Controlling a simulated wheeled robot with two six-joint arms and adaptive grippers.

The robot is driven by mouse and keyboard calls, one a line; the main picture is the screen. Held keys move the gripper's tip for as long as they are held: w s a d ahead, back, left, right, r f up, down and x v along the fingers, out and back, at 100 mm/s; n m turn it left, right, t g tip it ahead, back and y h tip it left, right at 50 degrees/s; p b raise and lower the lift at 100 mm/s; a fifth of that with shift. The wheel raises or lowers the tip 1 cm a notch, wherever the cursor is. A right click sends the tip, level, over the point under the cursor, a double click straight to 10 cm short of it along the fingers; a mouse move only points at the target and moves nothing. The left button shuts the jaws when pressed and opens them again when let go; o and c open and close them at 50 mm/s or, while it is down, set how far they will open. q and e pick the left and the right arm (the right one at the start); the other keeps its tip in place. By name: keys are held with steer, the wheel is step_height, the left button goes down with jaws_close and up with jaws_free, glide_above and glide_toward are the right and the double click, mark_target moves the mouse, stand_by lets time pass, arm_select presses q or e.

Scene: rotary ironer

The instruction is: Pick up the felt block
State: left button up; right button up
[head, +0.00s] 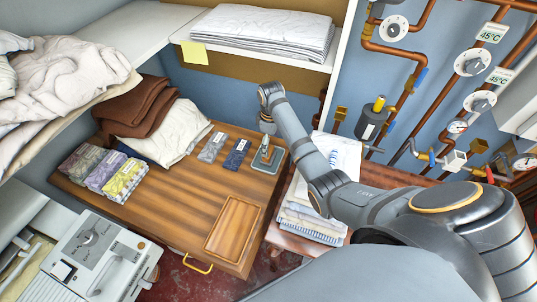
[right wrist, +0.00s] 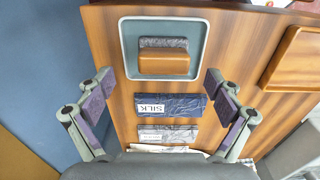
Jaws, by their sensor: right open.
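The felt block (right wrist: 164,59), with a brown top part and a grey felt strip along one side, sits in a shallow grey-green tray (right wrist: 199,27) on the wooden table. In the head view the tray (head: 262,171) is near the table's back right corner, and my right gripper partly hides the block. My right gripper (right wrist: 158,95) is open and empty above the table. In the right wrist view its fingers spread wide to either side, and the block shows beyond the fingertips, between their lines. My left gripper is not in view.
A dark blue packet labelled SILK (right wrist: 182,104) and a grey packet (right wrist: 167,134) lie close to the tray. Folded cloths (head: 105,173) lie at the table's left. An empty wooden tray (head: 233,228) is at the front right. The table's middle is clear. Pipes (head: 415,85) line the right wall.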

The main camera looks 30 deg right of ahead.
steer(key=shift+a+f+p, duration=0.3)
steer(key=shift+f+p, duration=0.1)
steer(key=shift+f, duration=0.2)
step_height(320, 180, down, 3)
steer(key=shift+a+r, duration=0.1)
steer(key=shift+a, duration=0.05)
steer(key=shift+w+f, duration=0.1)
steer(key=shift+f, duration=0.4)
steer(key=shift+r, duration=0.1)
steer(key=c, duration=0.6)
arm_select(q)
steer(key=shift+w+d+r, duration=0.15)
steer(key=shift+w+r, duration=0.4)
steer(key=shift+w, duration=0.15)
arm_select(e)
steer(key=c, duration=0.7)
steer(key=shift+o, duration=0.2)
